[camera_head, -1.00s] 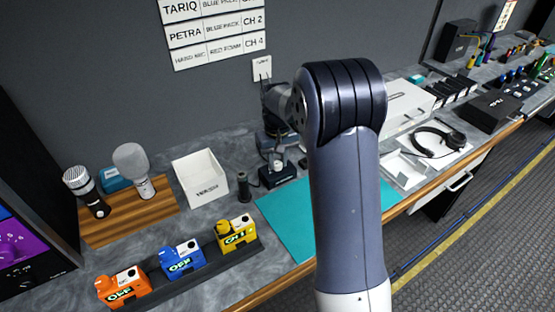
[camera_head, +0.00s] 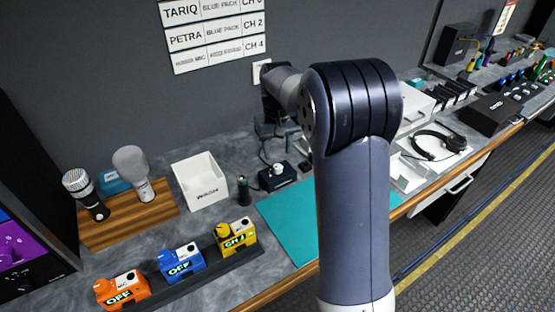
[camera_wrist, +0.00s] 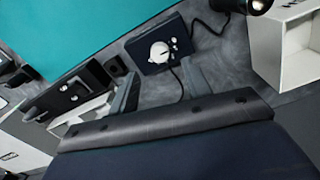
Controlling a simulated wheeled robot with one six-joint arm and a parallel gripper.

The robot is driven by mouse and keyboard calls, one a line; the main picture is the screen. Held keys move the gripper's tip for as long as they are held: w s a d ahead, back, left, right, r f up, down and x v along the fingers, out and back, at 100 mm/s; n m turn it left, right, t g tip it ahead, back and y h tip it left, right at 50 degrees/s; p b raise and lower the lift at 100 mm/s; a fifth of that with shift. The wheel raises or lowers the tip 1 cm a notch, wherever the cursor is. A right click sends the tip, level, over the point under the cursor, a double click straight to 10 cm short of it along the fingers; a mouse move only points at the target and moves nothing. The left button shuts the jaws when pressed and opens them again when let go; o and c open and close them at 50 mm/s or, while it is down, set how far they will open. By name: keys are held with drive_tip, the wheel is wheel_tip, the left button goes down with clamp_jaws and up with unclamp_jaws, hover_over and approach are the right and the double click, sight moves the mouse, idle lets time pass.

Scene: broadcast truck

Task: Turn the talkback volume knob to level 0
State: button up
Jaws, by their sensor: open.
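The talkback volume knob (camera_head: 278,168) is white and round, on top of a small dark box (camera_head: 289,181) at the back of the counter. In the wrist view the white knob (camera_wrist: 160,50) sits on the dark blue box (camera_wrist: 146,63), with a dark cable leaving it. Its level marks are too small to read. My gripper (camera_head: 276,143) is above and behind the box, clear of the knob. In the wrist view the open, empty fingers of my gripper (camera_wrist: 158,76) point toward the box, with the knob ahead between their lines.
A white open bin (camera_head: 200,182) and a dark cylinder (camera_head: 243,190) stand left of the box. A teal mat (camera_head: 290,225) lies in front. Orange, blue and yellow packs (camera_head: 180,262) sit in a front rack. The grey wall (camera_head: 110,80) is close behind.

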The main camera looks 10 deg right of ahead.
sight(278, 166)
wheel_tip(278, 166, up, 5)
drive_tip(key=shift+f, duration=0.1)
idle(0.4)
wheel_tip(278, 166, down, 11)
drive_tip(key=shift+r, duration=0.1)
idle(0.3)
drive_tip(key=shift+m, duration=0.3)
drive_tip(key=shift+r, duration=0.1)
